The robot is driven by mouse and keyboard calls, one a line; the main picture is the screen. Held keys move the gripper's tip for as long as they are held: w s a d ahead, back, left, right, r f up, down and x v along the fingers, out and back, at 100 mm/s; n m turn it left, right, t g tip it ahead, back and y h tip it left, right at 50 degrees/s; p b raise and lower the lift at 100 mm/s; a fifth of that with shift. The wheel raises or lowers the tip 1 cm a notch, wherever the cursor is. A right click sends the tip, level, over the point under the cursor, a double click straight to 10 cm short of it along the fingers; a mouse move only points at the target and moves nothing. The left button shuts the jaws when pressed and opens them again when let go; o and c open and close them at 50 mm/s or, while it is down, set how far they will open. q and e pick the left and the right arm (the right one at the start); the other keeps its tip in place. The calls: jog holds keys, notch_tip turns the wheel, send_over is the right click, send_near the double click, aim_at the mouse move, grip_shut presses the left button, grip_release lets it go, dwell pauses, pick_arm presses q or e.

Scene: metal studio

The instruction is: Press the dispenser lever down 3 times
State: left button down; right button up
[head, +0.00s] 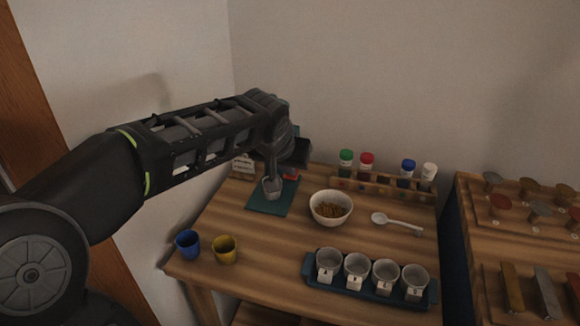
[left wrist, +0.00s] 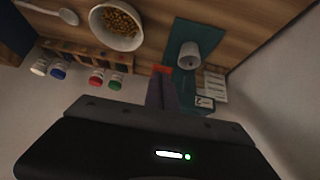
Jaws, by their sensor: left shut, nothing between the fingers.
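A grey cup (head: 272,190) stands on a dark green mat (head: 262,205) at the back left of the table; it also shows in the left wrist view (left wrist: 188,55). A small red part (head: 291,174) shows behind the cup, and in the left wrist view it is an orange-red patch (left wrist: 160,70) beside the fingers. I cannot tell if it is the lever. My arm and gripper hide most of the dispenser. My left gripper (left wrist: 163,84) is shut and empty, pointing down over the mat area. Contact with the lever cannot be seen. My right gripper is out of view.
A bowl of brown pieces (head: 331,209) and a white spoon (head: 397,223) lie right of the mat. A rack (head: 382,189) with coloured-lidded jars stands behind. A blue tray (head: 368,293) of cups is in front. Blue (head: 187,243) and yellow (head: 225,250) cups stand front left.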

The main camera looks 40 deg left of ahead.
pick_arm(q)
jog(key=shift+r, duration=0.3)
jog(key=shift+r+p, duration=0.55)
jog(key=shift+r, duration=0.15)
jog(key=w+r+p+v, duration=0.1)
jog(key=v, duration=0.5)
jog(key=w+a+r+p+v, duration=0.1)
jog(key=p+v, duration=0.1)
jog(key=v, duration=0.5)
jog(key=shift+w, duration=0.15)
jog(key=shift+d+r+p, duration=0.1)
jog(key=shift+r+p, duration=0.1)
jog(key=shift+p, duration=0.1)
